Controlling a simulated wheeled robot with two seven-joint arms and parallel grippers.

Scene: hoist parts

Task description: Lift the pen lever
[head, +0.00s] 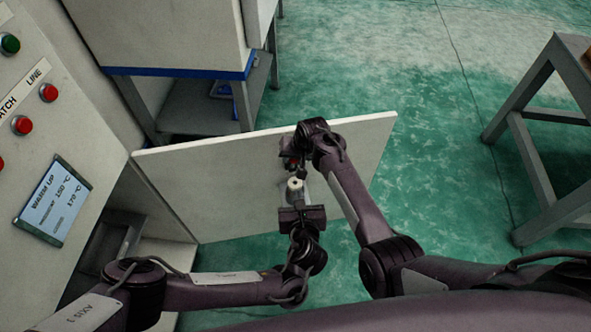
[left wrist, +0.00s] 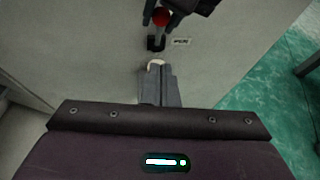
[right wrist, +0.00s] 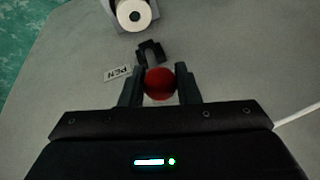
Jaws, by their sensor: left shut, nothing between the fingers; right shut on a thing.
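The pen lever's red ball knob (right wrist: 159,83) is between the fingers of my right gripper (right wrist: 158,88), which is shut on it. The knob also shows at the top of the left wrist view (left wrist: 160,17). A black bracket (right wrist: 150,52) is on the pale panel just beyond the knob, beside a small PEN label (right wrist: 117,73). My left gripper (left wrist: 157,72) is shut and empty. Its fingers are close to a cream round piece with a dark centre (right wrist: 133,14), also visible in the head view (head: 294,184). Whether they touch it is unclear. The lever's shaft is mostly hidden.
The pale panel (head: 220,185) stands out from the machine like an open door. A control face with buttons and a display (head: 53,200) is at the left. A grey stand (head: 550,130) is at the right. The green floor between is clear.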

